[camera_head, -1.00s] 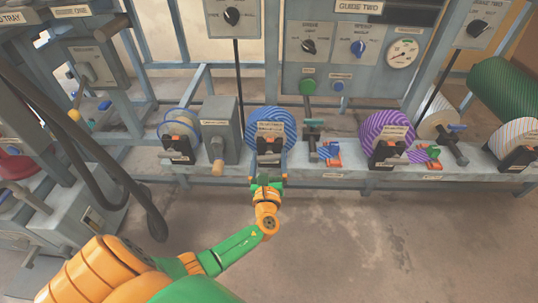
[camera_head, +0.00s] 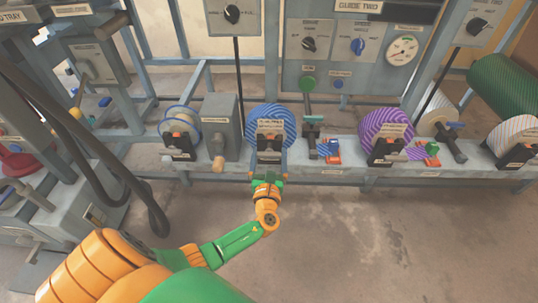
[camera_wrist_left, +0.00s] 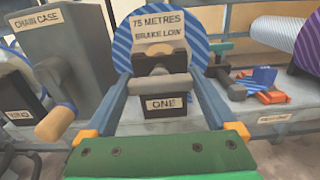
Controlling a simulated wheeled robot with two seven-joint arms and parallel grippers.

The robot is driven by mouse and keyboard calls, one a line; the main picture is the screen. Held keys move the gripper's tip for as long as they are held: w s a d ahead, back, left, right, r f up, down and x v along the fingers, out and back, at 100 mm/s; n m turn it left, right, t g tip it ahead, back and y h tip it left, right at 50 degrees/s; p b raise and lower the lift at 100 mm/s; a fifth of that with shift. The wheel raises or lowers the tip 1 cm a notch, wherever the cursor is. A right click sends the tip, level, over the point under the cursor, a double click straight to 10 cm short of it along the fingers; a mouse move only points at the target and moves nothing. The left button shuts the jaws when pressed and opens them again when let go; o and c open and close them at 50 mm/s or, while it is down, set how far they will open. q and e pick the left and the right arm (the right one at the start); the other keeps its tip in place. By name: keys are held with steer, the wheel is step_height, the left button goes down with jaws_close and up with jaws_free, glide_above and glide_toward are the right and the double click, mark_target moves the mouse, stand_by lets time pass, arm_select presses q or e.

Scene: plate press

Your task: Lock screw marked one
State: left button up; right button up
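The holder marked ONE (camera_wrist_left: 166,104) is a dark block with a grey crossbar, the likely screw handle (camera_wrist_left: 160,86), across its front in the left wrist view. It stands before the blue striped roll (camera_head: 286,123), under a card reading "75 METRES BRAKE LOW" (camera_wrist_left: 158,28). My left gripper (camera_head: 268,160) is at the front of this holder. In the left wrist view, its two blue-grey fingers (camera_wrist_left: 161,88) are spread wide, one on each side of the crossbar, with gaps visible. My right gripper is not in view.
The chain case (camera_head: 219,128) with a wooden-knobbed crank (camera_head: 218,163) stands just left. Black cables (camera_head: 125,180) hang at left. The floor in front is clear.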

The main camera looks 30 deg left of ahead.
arm_select(q)
steer(key=shift+o, duration=0.4)
steer(key=p+v, duration=0.2)
steer(key=v, duration=0.5)
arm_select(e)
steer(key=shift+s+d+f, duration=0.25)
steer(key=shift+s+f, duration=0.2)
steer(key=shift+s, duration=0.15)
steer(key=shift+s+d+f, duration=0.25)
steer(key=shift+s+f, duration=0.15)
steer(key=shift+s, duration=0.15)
